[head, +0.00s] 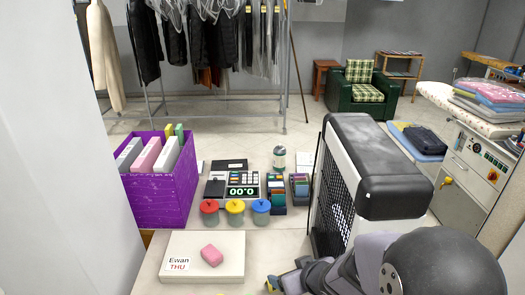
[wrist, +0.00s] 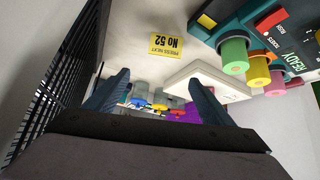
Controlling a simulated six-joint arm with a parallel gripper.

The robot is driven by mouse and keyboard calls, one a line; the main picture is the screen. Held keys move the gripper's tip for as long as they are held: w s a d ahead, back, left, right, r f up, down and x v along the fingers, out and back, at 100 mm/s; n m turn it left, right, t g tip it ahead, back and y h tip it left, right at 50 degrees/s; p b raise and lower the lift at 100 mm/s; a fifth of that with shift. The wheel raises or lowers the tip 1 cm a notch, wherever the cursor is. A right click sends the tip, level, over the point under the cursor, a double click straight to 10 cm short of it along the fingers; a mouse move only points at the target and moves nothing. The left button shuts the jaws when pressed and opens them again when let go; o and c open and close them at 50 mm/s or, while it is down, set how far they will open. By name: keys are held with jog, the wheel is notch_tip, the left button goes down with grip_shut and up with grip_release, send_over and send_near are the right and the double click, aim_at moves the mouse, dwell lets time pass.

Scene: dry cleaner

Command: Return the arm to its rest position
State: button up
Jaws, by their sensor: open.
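My gripper (head: 276,284) is at the bottom of the head view, low over the counter and to the right of a white box (head: 208,246). My arm reaches in from the lower right. In the wrist view the two fingers of my gripper (wrist: 156,98) stand well apart with nothing held between them. A pink block (head: 211,256) lies on the white box, beside a label reading "Ewan THU" (head: 178,264). The part of the counter under my arm is hidden.
A black-and-white slatted unit (head: 378,170) stands close behind my arm. Jars with red, yellow and blue lids (head: 235,206) stand behind the white box. A purple crate (head: 160,198) is at left. In the wrist view a yellow ticket (wrist: 167,47) and a button panel (wrist: 262,30) show.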

notch_tip(320, 180, up, 7)
jog(key=t, duration=0.2)
jog(key=s+d+r+m+g+h+p, duration=0.1)
jog(key=s+d+m+g+h+p, duration=0.25)
jog(key=m, duration=0.55)
jog(key=s+d+f+n+g+b, duration=0.1)
jog(key=s+f+n+g, duration=0.1)
jog(key=s, duration=0.5)
jog(key=s+d+f+n+g+b, duration=0.1)
jog(key=s+f+g, duration=0.3)
jog(key=s, duration=0.4)
jog(key=shift+s+d+f+n+y+b, duration=0.2)
jog(key=shift+f+n+y+b, duration=0.2)
jog(key=shift+f+n, duration=0.4)
